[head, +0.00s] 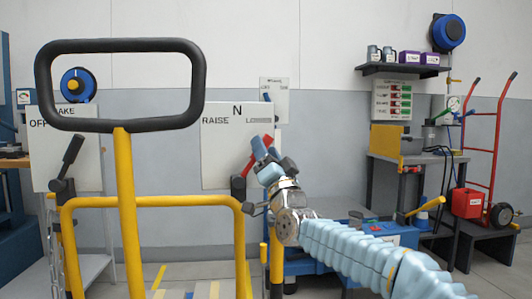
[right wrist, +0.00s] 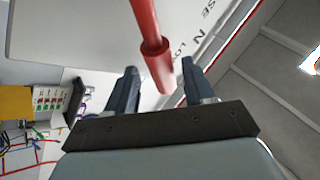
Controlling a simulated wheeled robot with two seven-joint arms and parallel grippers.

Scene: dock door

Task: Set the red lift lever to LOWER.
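The red lift lever (head: 250,162) rises from a black base in front of a white panel (head: 225,150) marked RAISE, N and a partly readable word at right. It leans right of N, toward that word. My right gripper (head: 265,150) is at its upper end and hides part of it. In the right wrist view the lever's red grip (right wrist: 157,62) lies between the two spread fingers (right wrist: 160,88), with gaps visible on both sides. The right gripper is open. My left gripper is not in view.
A yellow frame with a black loop handle (head: 120,45) stands at left. Beside it a black lever (head: 68,160) stands before a brake panel (head: 45,120). A blue cart (head: 370,232) is behind my right arm. A red hand truck (head: 485,140) stands at far right.

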